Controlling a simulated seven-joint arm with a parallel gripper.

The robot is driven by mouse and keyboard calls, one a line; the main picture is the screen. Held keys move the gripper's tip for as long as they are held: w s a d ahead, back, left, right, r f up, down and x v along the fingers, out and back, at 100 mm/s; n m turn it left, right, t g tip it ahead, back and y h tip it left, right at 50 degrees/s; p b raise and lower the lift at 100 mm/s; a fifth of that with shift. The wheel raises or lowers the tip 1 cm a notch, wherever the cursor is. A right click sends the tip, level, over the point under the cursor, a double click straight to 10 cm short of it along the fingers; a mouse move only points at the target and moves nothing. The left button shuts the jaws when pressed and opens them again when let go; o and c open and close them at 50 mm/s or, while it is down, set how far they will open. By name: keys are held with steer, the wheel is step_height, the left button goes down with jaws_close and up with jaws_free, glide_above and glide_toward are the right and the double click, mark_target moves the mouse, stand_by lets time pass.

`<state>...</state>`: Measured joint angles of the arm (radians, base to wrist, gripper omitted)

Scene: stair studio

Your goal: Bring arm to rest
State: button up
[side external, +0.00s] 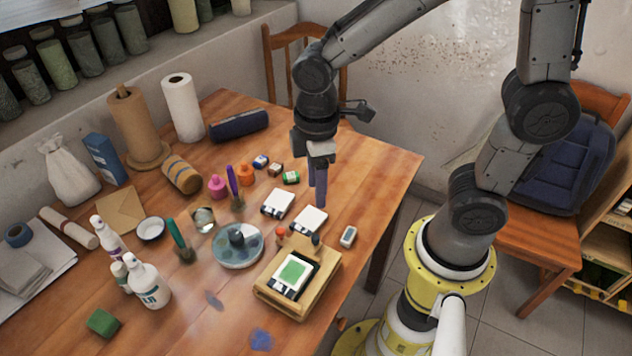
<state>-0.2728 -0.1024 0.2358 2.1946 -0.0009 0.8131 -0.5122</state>
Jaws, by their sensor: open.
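My gripper (318,180) points down above the wooden table (385,177), near its right side. Its fingers look empty, and from this side they overlap each other, so the gap between them is hard to see. Two white cards or small boxes with dark ends, one farther left (278,204) and one nearer (309,220), lie just below and left of the fingertips. A wooden press or frame (262,290) with a green square on a white card stands in front of them.
A round palette (237,247), small bottles (246,174), white bottles (150,285) and paper rolls (183,108) crowd the table's middle and left. A small white block (348,237) lies near the right edge. The table's right corner is clear. Chairs (545,230) stand beyond.

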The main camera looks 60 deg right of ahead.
steer(key=s+d+r+m+t, duration=0.5)
steer(key=s+d+r+m, duration=0.2)
steer(key=s+r+m, duration=0.2)
steer(key=shift+r+t, duration=0.3)
steer(key=shift+r, duration=0.55)
stand_by(1.2)
